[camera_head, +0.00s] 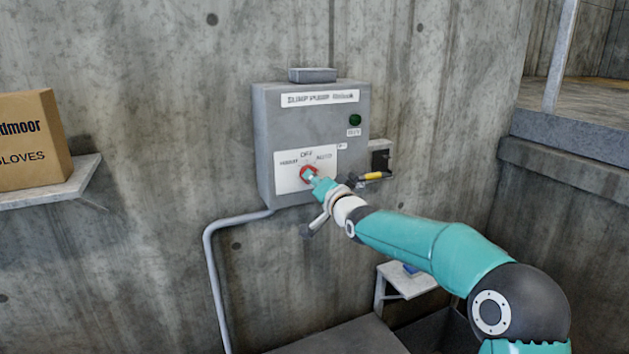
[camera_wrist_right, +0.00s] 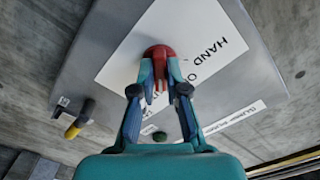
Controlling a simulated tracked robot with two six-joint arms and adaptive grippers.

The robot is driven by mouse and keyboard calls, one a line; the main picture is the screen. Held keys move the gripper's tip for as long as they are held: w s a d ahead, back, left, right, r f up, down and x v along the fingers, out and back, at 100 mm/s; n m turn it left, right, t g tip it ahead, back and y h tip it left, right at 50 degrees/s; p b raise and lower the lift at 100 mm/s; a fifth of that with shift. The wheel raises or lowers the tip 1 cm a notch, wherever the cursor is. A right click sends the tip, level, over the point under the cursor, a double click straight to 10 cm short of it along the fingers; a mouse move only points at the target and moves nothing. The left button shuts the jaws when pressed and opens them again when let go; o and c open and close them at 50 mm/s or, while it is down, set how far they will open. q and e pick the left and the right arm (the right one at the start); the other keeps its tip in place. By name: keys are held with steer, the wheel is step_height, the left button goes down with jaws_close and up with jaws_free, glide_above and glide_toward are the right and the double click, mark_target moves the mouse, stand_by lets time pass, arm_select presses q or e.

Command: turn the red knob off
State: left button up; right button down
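The red knob (camera_head: 307,172) is on the white label plate (camera_head: 288,182) at the lower front of a grey wall-mounted control box (camera_head: 268,130). The plate has words on the left and right, with OFF at the top. My right gripper (camera_head: 314,179) is at the knob, its arm coming in from the lower right. In the right wrist view, the red knob (camera_wrist_right: 159,52) sits between the two fingertips (camera_wrist_right: 160,76), which close on its sides. The fingers hide part of the knob, and I cannot tell which position it points to. My left gripper is not in view.
A green lamp (camera_head: 355,120) is at the box's upper right. A yellow-handled part (camera_head: 374,176) sticks out at its right side. A grey conduit (camera_head: 213,270) runs down below. A cardboard box (camera_head: 32,140) stands on a shelf at left. A small white stand (camera_head: 410,285) is below.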

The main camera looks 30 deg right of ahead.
steer(key=shift+f, duration=0.1)
steer(key=shift+f+n+b, duration=0.1)
steer(key=shift+n+b, duration=2.95)
steer(key=shift+n, duration=1.35)
steer(key=c, duration=1.2)
jaws_free()
steer(key=shift+s, duration=0.15)
